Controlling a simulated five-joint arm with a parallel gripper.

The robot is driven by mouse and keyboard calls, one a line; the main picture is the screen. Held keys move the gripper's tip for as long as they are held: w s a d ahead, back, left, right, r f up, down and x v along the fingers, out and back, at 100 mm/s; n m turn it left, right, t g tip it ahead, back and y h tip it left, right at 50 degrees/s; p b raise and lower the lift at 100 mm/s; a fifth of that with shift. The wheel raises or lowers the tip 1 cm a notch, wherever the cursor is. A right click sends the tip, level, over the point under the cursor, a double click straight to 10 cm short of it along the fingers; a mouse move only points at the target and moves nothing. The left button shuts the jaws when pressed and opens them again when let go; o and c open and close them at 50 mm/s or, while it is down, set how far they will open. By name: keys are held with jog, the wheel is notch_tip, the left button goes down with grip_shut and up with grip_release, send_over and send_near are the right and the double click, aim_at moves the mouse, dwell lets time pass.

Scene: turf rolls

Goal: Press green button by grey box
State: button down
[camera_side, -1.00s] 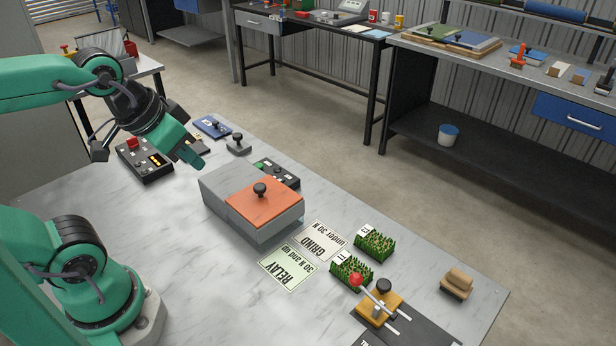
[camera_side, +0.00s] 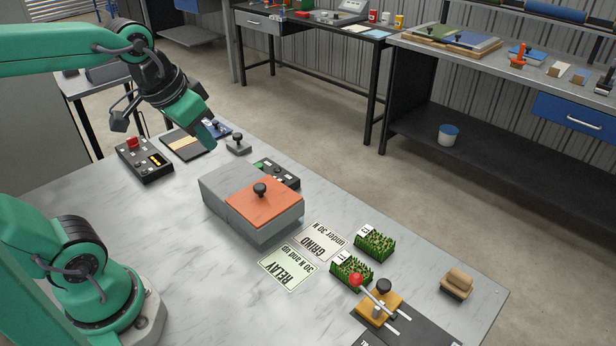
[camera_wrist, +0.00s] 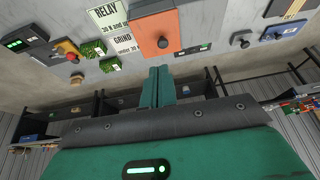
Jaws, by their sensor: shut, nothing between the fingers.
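The grey box (camera_side: 228,200) with an orange lid and dark knob stands mid-table. Behind it is a dark control panel (camera_side: 284,176), partly hidden by the box. The green button (camera_side: 259,166) shows at the panel's left end. The panel also shows in the wrist view (camera_wrist: 190,51), beside the orange lid (camera_wrist: 158,34). My gripper (camera_side: 211,145) is shut and empty. It is in the air left of the panel and above the table's back edge, apart from the button. Its fingers show in the wrist view (camera_wrist: 161,72).
A grey knobbed block (camera_side: 238,145) stands near my fingers. Grass blocks (camera_side: 373,243), RELAY and GRIND cards (camera_side: 288,267) and a yellow lever device (camera_side: 378,307) are at right. The front table is clear.

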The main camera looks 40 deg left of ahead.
jog(key=w+a+g, duration=0.2)
jog(key=w+a, duration=0.4)
jog(key=w, duration=0.5)
jog(key=g, duration=0.3)
send_over(259, 165)
notch_tip(259, 165, down, 8)
jog(key=shift+s, duration=0.1)
notch_tip(259, 165, down, 14)
jog(key=shift+f, duration=0.1)
dwell(0.7)
